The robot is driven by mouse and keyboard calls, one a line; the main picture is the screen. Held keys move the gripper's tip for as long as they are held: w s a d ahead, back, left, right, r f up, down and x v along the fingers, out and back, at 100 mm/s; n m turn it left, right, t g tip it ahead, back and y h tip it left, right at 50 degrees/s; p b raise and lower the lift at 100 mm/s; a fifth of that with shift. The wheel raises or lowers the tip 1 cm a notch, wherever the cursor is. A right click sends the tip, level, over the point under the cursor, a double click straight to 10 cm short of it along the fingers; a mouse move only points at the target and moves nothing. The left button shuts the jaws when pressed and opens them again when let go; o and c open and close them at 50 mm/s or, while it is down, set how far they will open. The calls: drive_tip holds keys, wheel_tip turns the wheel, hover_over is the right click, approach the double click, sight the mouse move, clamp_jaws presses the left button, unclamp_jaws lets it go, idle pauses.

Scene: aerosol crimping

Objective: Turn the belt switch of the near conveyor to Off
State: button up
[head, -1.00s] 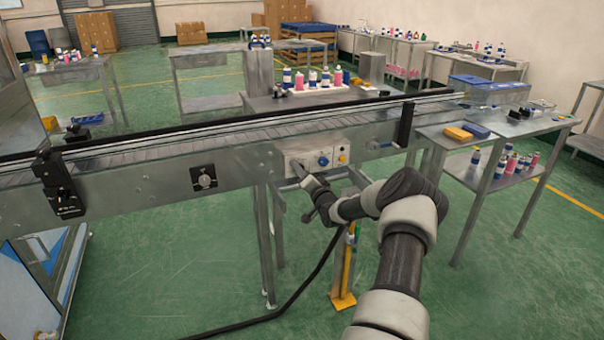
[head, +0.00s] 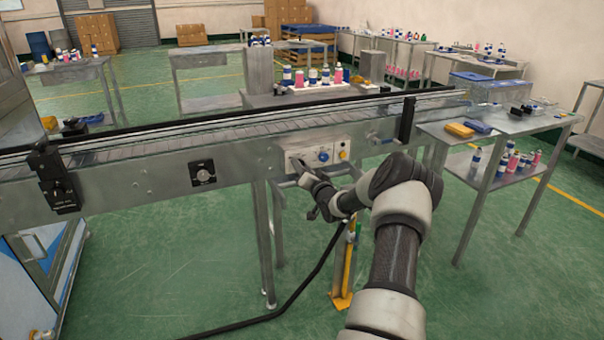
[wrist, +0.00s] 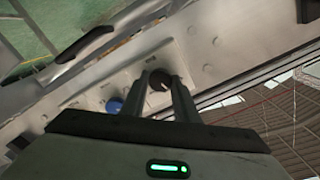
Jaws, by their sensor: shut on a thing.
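The near conveyor (head: 130,187) runs across the head view, with a pale control panel (head: 345,143) on its front side. The panel carries a blue knob (head: 323,155) and a yellow button (head: 343,154). My gripper (head: 297,163) is at the left part of the panel. In the wrist view, my gripper (wrist: 163,82) has its fingers closed around a dark round knob (wrist: 158,80), the belt switch. The blue knob (wrist: 114,105) is beside it, apart from the fingers. The switch's pointer direction cannot be made out.
A dark box (head: 52,180) is mounted further left. A steel table (head: 500,133) with trays and cans stands at right. The green floor in front is mostly clear.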

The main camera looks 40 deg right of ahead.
drive_tip(key=shift+n+b, duration=2.75)
drive_tip(key=shift+n, duration=0.85)
drive_tip(key=o, duration=1.1)
drive_tip(key=shift+c, duration=0.2)
drive_tip(key=shift+s, duration=0.15)
drive_tip(key=p+v, duration=0.3)
drive_tip(key=v, duration=1.4)
drive_tip(key=shift+s, duration=0.1)
